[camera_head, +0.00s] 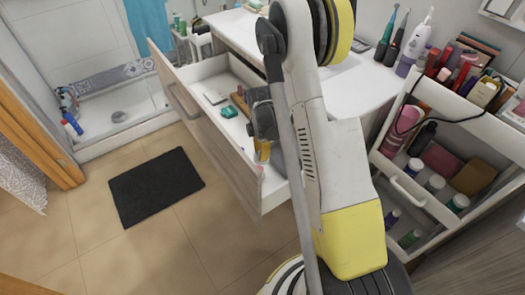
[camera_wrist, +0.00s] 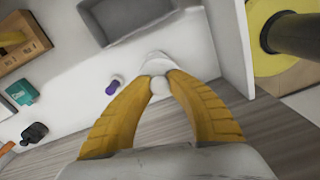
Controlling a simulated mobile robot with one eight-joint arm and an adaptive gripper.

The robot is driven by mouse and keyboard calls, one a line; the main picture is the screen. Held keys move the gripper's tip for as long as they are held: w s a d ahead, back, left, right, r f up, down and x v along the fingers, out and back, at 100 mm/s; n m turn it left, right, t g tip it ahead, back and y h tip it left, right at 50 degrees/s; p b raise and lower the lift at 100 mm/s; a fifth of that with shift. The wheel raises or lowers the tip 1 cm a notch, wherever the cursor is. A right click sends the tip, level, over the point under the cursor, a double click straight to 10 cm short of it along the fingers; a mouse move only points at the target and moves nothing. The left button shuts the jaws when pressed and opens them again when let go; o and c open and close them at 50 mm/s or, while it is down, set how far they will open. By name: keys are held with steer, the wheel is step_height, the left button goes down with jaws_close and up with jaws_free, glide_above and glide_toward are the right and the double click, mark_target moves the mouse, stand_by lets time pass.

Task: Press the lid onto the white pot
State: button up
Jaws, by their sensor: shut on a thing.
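My gripper (camera_wrist: 157,76) is shut with its two yellow fingertips on a small, round, whitish piece (camera_wrist: 160,86), which looks like the lid. Just beyond the fingertips is a wider white round shape (camera_wrist: 155,61), which looks like the white pot, partly covered by the fingers. I cannot tell whether the lid and pot touch. Both are over the white floor of the open drawer (camera_wrist: 75,60). In the head view a yellow finger (camera_head: 263,151) shows low inside the drawer, near its front end; my arm hides most of the gripper, and the lid and pot cannot be made out.
In the drawer are a grey box (camera_wrist: 128,18), a purple-topped item (camera_wrist: 113,87), a teal item (camera_wrist: 22,91), a black item (camera_wrist: 35,132) and a wooden box (camera_wrist: 20,45). The drawer front (camera_head: 205,125) stands close to my gripper. A loaded cart (camera_head: 440,170) is at right.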

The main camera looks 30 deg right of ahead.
mark_target(257, 156)
steer(key=shift+w+a+f, duration=0.5)
steer(key=shift+w, duration=0.1)
steer(key=shift+f+b, duration=1.1)
steer(key=shift+f, duration=1.95)
steer(key=shift+f, duration=0.25)
steer(key=o, duration=1.3)
steer(key=shift+r, duration=0.1)
